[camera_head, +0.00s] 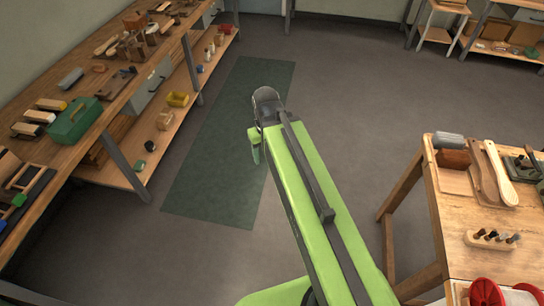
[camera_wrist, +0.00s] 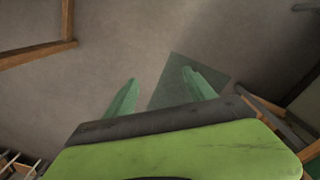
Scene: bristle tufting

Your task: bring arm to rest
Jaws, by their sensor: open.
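My arm stretches out over the floor between the two benches in the head view, with its green links and dark joint in sight. In the wrist view my gripper (camera_wrist: 158,88) is open, its two green fingers apart with only floor and part of the green mat between and beyond them. It holds nothing. In the head view one green finger (camera_head: 255,150) hangs below the dark joint; the other is hidden.
A long workbench (camera_head: 100,112) with tools and a green box (camera_head: 74,122) runs along the left, with a loaded lower shelf. A wooden table (camera_head: 452,215) with a wooden paddle (camera_head: 500,172) stands at right. The green floor mat (camera_head: 225,165) and grey floor (camera_head: 350,95) are clear.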

